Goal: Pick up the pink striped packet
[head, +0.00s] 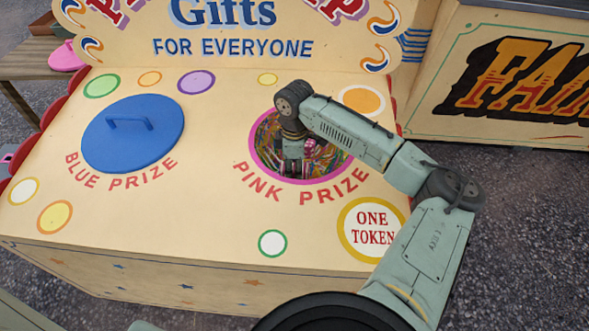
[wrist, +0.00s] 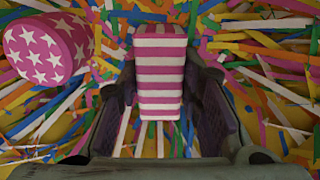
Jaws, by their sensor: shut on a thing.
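The pink striped packet (wrist: 160,75) is pink and white with crosswise stripes. In the wrist view it stands out between the two fingers of my gripper (wrist: 162,120). My gripper is shut on it, with a finger against each side. In the head view my gripper (head: 292,170) reaches down into the round pink-rimmed opening (head: 256,165) marked PINK PRIZE. The packet cannot be clearly made out there, as my arm and the opening's rim hide much of the inside.
A pink packet with white stars (wrist: 45,48) lies left of the striped one among coloured paper strips (wrist: 255,65). A blue lid (head: 132,140) with a handle covers the BLUE PRIZE opening. A pink lid (head: 66,57) lies on a wooden table (head: 30,66) at the back left.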

